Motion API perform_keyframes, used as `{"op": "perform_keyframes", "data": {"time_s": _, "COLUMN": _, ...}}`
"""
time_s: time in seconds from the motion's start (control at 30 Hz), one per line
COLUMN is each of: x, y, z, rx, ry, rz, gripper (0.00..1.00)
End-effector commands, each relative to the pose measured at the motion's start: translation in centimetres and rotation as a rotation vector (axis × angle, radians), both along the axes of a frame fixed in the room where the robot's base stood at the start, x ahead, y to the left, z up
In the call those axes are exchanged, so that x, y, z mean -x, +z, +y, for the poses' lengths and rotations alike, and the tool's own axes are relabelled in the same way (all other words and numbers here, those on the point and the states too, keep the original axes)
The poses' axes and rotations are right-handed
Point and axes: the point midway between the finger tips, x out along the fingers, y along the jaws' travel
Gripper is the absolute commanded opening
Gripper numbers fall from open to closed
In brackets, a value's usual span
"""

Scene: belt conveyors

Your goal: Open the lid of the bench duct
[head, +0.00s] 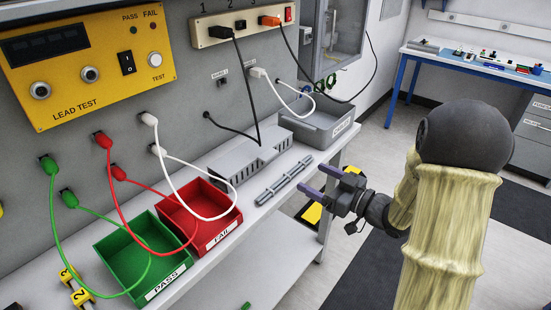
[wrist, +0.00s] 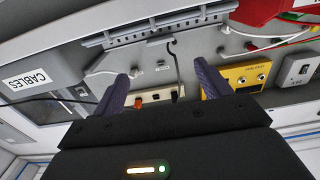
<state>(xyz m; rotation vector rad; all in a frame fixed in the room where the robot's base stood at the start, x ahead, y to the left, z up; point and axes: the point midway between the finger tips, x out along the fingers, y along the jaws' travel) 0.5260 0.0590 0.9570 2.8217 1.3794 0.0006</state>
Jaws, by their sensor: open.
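The bench duct (head: 250,156) is a light grey box with slotted sides, lying along the bench by the wall. Its top looks covered, but I cannot clearly make out the lid's edge. A grey ribbed bar (head: 284,181) lies on the bench in front of it; I cannot tell whether it belongs to the duct. My gripper (head: 318,181) is open and empty, just right of the bar and apart from the duct. In the wrist view, a grey slotted strip (wrist: 152,27) shows beyond the spread dark fingers of my gripper (wrist: 165,88).
A grey cables bin (head: 325,128) stands behind and right of the duct. The red fail bin (head: 205,232) and green pass bin (head: 112,247) stand to its left. A black cable hangs from the power strip (head: 240,27) down to the duct. Open floor lies right of the bench.

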Motion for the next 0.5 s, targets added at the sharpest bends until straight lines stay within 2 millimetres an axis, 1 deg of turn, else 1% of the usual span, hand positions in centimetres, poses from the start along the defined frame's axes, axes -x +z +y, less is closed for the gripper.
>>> {"op": "perform_keyframes", "data": {"time_s": 0.03, "x": -0.6, "y": 0.0, "z": 0.9, "rx": 0.000, "ry": 0.005, "rz": -0.001, "gripper": 0.76}}
{"op": "perform_keyframes", "data": {"time_s": 0.1, "x": -1.3, "y": 0.0, "z": 1.9, "rx": 0.000, "ry": 0.004, "rz": 0.000, "gripper": 0.76}}
{"op": "perform_keyframes", "data": {"time_s": 0.5, "x": -5.7, "y": 0.0, "z": 7.4, "rx": 0.000, "ry": 0.002, "rz": 0.000, "gripper": 0.76}}
